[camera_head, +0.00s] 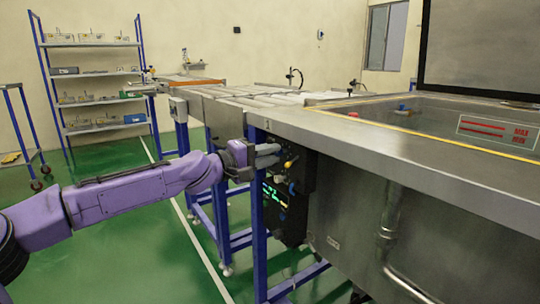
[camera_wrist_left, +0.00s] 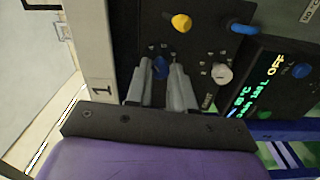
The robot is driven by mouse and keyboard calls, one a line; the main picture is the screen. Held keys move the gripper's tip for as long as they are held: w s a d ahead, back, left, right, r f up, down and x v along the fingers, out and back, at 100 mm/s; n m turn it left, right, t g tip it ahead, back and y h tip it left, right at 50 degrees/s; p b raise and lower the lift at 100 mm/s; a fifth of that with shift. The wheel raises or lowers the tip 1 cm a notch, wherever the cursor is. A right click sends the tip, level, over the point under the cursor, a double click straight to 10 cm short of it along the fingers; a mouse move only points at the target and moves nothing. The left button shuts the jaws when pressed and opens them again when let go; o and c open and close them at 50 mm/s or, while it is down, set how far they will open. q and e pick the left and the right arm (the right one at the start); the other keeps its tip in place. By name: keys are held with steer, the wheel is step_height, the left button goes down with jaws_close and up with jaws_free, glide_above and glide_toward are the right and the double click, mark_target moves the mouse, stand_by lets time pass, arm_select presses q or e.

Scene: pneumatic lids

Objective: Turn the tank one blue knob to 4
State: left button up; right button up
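In the head view my left gripper (camera_head: 279,154) reaches the panel and hides this knob. My right gripper is not in view.
Near the fingers are a yellow knob (camera_wrist_left: 181,22), a larger blue knob (camera_wrist_left: 243,28), a white knob (camera_wrist_left: 222,73) and a lit green display (camera_wrist_left: 250,95). The steel tank (camera_head: 400,130) overhangs the panel. Blue frame legs (camera_head: 257,225) stand close by. Green floor is open at left.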

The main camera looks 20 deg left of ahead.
arm_select(q)
steer(key=o, duration=0.4)
steer(key=p+v, duration=0.4)
steer(key=v, duration=0.6)
steer(key=shift+s+a, duration=0.2)
steer(key=shift+s, duration=0.15)
